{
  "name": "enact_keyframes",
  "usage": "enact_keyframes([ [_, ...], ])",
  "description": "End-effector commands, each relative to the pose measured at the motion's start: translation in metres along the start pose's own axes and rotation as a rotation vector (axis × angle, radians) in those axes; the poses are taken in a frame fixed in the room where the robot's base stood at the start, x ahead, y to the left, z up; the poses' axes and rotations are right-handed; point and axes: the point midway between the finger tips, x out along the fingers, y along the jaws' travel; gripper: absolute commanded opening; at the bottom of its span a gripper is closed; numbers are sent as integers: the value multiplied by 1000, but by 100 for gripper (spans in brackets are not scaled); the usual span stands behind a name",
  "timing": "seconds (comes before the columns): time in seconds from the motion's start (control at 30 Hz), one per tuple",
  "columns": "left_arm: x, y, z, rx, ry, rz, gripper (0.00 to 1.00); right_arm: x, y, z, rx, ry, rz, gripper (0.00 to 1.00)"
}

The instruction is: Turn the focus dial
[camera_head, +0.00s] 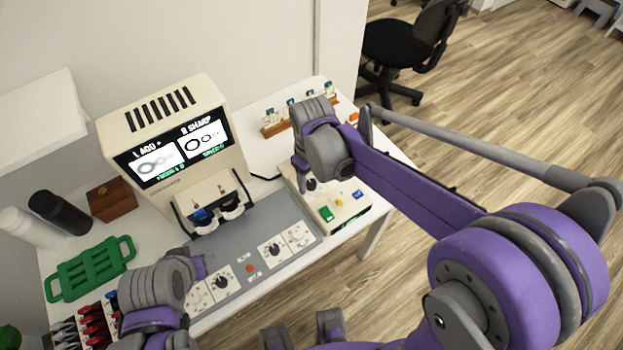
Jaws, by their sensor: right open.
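A cream eye-test machine (175,125) stands on the table. Its screen (178,148) reads "L ADD +" and "R SHARP"; the left rings look blurred, the right ones sharp. On the grey panel (262,212) before it are dials: a black-knobbed one (221,282) and a pale one (196,298) at left, another black-knobbed one (273,249) and a pale one (298,235) at right. I cannot read which is the focus dial. My right gripper (307,177) is open over the cream button box, its fingers mostly hidden. My left wrist (157,285) is by the left dials; its fingers are hidden.
The cream button box (350,212) has green, yellow and blue parts. A wooden rack (283,124) of small items stands behind it. Left are a green tray (92,268), a brown box (111,199), a black bottle (60,212) and a white one (30,227).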

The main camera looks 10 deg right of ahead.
Motion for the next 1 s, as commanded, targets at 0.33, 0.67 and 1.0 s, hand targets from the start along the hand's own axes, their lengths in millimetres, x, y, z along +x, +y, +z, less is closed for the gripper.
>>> enact_keyframes([
  [0.33,0,0,0,0,0,0,50,8,0,0,0,0,0,64],
  [0.67,0,0,0,0,0,0,50,8,0,0,1,0,0,14],
  [1.0,1,0,1,0,0,0,50,8,0,0,6,0,0,0],
])
